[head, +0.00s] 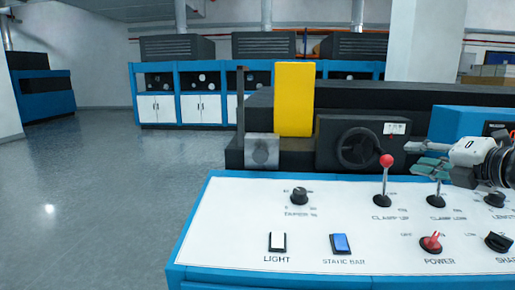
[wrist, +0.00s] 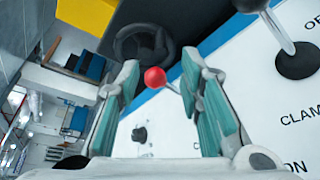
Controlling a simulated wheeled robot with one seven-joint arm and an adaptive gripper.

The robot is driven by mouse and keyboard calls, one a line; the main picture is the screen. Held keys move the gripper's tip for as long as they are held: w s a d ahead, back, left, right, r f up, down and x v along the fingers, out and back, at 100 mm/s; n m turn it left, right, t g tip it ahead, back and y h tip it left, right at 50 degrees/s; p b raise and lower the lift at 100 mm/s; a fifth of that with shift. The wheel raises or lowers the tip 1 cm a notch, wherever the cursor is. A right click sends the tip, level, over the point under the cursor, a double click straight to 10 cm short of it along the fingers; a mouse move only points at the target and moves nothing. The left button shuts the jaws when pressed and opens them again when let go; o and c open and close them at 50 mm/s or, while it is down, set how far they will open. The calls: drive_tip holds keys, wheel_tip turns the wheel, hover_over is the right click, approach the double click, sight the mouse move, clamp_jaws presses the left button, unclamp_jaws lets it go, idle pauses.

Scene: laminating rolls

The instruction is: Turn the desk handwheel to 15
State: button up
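The black handwheel (head: 358,148) is set upright in a dark box behind the white desk panel. In the wrist view the handwheel (wrist: 140,44) is at the upper middle, beyond my fingertips. A small white plate (head: 395,129) is right of the wheel; its markings are too small to read. My gripper (head: 420,158) is above the right side of the panel, right of the wheel and apart from it. In the wrist view my gripper (wrist: 161,72) is open, with its teal pads spread and nothing held. A red-knobbed lever (wrist: 155,77) shows between the pads, apparently beyond the tips.
The red-knobbed clamp lever (head: 386,161) stands on the panel (head: 240,225) between my gripper and the wheel. A second lever (head: 437,188) stands below my gripper. A yellow block (head: 295,98) rises left of the wheel. Floor (head: 110,190) is clear at left.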

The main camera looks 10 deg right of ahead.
sight(385, 152)
drive_tip(key=b+x, duration=0.2)
drive_tip(key=x, duration=0.9)
drive_tip(key=shift+d, duration=0.1)
clamp_jaws()
